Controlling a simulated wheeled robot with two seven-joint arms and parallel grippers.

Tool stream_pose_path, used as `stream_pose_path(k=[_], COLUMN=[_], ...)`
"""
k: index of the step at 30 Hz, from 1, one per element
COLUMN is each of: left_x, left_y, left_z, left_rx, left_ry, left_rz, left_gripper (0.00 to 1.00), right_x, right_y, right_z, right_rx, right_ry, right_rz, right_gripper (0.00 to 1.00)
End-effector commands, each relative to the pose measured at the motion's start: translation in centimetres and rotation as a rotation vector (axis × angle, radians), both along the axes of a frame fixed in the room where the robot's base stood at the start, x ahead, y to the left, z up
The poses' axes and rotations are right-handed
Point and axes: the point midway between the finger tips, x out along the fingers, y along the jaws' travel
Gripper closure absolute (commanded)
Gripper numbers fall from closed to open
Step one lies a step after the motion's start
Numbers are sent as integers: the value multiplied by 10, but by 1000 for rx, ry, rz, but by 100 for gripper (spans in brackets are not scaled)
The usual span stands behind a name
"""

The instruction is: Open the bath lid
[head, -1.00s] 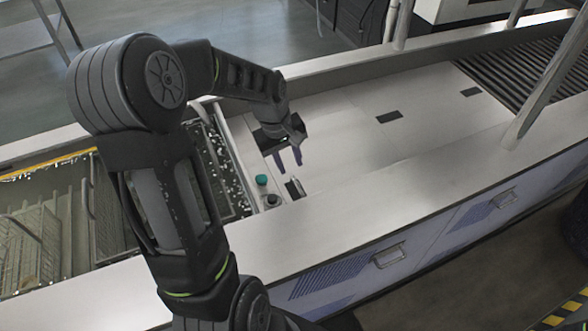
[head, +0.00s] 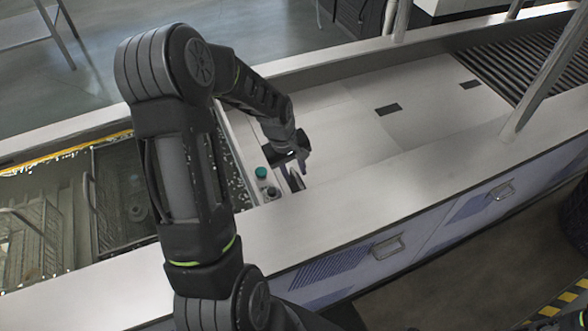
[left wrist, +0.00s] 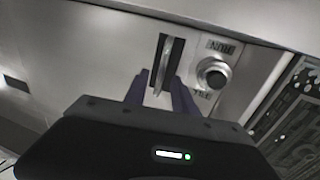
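My left gripper (head: 294,168) is over the white top of the tank, beside the small control strip. Its fingers are apart in the left wrist view (left wrist: 160,92), with nothing clamped between them. Just beyond the fingertips, a thin upright metal bar or lever (left wrist: 165,62) stands in a dark slot, roughly in line with the gap. The slot also shows in the head view (head: 295,183), partly hidden by the gripper. Contact cannot be told. The flat pale panel (head: 345,120) to the right looks closed; I cannot tell for sure that it is the bath lid.
A green button (head: 261,172) and a dark knob (head: 273,192) sit left of the slot. The knob shows close to the fingers in the wrist view (left wrist: 212,73). Wire baskets (head: 30,240) stand in the open liquid bath at left. A slanted post (head: 550,75) rises at right.

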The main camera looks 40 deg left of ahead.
Motion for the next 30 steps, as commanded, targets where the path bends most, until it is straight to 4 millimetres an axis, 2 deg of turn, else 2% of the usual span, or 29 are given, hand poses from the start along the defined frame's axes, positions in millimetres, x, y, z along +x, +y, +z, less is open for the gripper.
stream_pose_path(k=[5, 16, 30], left_x=[0, 0, 0], left_y=[0, 0, 0], left_z=[0, 0, 0], left_rx=[0, 0, 0], left_ry=[0, 0, 0], left_rz=[0, 0, 1], left_gripper=[70, 100, 100], right_x=[0, 0, 0], right_y=[0, 0, 0], right_z=[0, 0, 0], right_rx=[0, 0, 0], right_ry=[0, 0, 0], right_rz=[0, 0, 0], right_gripper=[64, 64, 64])
